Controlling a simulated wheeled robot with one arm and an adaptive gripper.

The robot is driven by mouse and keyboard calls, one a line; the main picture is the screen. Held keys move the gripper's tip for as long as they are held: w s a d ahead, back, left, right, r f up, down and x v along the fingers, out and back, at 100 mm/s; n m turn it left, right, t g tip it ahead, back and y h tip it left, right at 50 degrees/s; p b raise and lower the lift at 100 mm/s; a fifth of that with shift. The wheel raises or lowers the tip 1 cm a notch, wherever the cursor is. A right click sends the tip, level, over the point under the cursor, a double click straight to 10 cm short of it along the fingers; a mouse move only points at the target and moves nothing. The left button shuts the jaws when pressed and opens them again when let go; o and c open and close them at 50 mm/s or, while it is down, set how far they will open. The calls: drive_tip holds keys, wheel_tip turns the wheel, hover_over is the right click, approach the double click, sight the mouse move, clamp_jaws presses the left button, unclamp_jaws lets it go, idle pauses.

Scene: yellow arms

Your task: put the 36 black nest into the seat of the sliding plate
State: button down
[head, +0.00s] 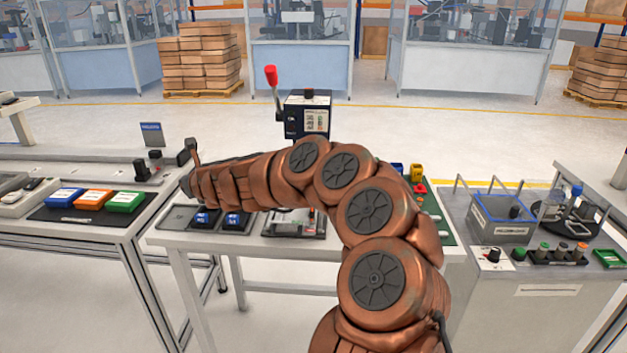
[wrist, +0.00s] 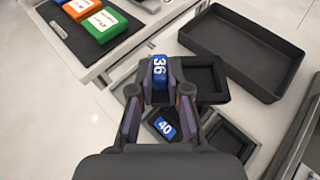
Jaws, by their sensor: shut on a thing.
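My gripper (wrist: 160,82) is shut on the black nest with the blue 36 label (wrist: 160,68), which sits between the fingertips in the wrist view. I cannot tell whether this nest is clear of the table. Another blue-labelled nest, marked 40 (wrist: 165,128), lies below it between the fingers. In the head view, two blue-labelled blocks (head: 205,218) (head: 236,220) show on the middle table; their numbers are too small to read. What looks like the sliding plate (head: 293,224) is partly hidden under my arm, in front of the red-levered press (head: 307,118). Its seat is not clearly visible.
A large empty black tray (wrist: 288,62) and empty dark pockets (wrist: 205,80) lie near my gripper. Blue, orange and green boxes (head: 95,200) stand on the left table. A grey bin (head: 500,232) and knobs stand on the right table.

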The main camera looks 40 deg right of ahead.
drive_tip(key=shift+n+y, duration=0.8)
drive_tip(key=shift+y, duration=0.1)
drive_tip(key=d, duration=0.4)
drive_tip(key=d+r+p, duration=0.1)
drive_tip(key=d, duration=0.1)
drive_tip(key=s+d+n+g+y+p, duration=0.4)
drive_tip(key=s+d+n+y, duration=0.3)
drive_tip(key=s+d, duration=1.05)
drive_tip(key=shift+s+a+f+b, duration=0.25)
drive_tip(key=shift+f+b, duration=0.6)
drive_tip(key=shift+s+a+f+b, duration=0.2)
drive_tip(key=shift+a+f+b, duration=0.05)
drive_tip(key=shift+f+b, duration=0.65)
drive_tip(key=shift+s+a+f+b, duration=0.25)
drive_tip(key=shift+f+b, duration=0.6)
drive_tip(key=shift+f, duration=0.8)
drive_tip(key=c, duration=1.1)
unclamp_jaws()
drive_tip(key=shift+f, duration=0.1)
drive_tip(key=shift+o, duration=0.2)
drive_tip(key=v, duration=1.2)
drive_tip(key=shift+w+d, duration=0.2)
drive_tip(key=shift+w, duration=0.05)
